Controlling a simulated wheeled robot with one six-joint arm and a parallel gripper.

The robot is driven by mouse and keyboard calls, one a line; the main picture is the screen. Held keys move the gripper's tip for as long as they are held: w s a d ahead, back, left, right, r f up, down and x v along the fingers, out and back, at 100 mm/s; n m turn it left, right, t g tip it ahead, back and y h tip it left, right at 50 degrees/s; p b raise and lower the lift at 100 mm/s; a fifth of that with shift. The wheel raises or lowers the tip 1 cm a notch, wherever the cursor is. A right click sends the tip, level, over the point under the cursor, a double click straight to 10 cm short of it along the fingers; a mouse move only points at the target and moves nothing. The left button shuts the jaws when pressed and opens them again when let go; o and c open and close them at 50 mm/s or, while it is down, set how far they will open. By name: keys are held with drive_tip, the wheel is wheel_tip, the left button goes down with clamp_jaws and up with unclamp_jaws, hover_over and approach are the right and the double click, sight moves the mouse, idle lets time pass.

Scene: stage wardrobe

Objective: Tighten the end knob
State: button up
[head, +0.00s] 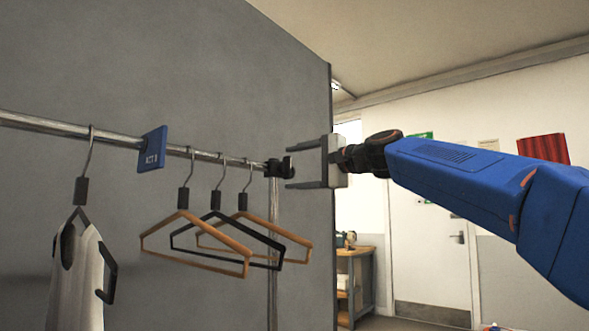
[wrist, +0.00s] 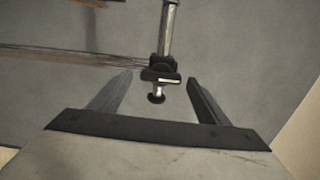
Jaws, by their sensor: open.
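The end knob (wrist: 157,97) is a small dark T-shaped piece at the end of the rail clamp (wrist: 163,68). In the head view the dark knob (head: 289,167) stands at the right end of the rail, beside the clamp (head: 274,168) on top of the upright post. My gripper (head: 288,167) is open, with its two fingers pointing left toward the knob. In the wrist view the open gripper (wrist: 163,83) has its fingertips on either side of the knob, with gaps visible. I cannot tell whether either finger touches it.
A metal rail (head: 60,126) runs left from the clamp, with a blue sign (head: 152,150), several hangers (head: 215,245) and a white garment (head: 80,275). A grey wall panel (head: 200,70) stands close behind. A wooden bench (head: 357,275) and white door (head: 430,250) are farther back.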

drive_tip(key=v, duration=1.6)
drive_tip(key=shift+s+d, duration=0.25)
drive_tip(key=shift+d, duration=0.1)
drive_tip(key=shift+f, duration=0.1)
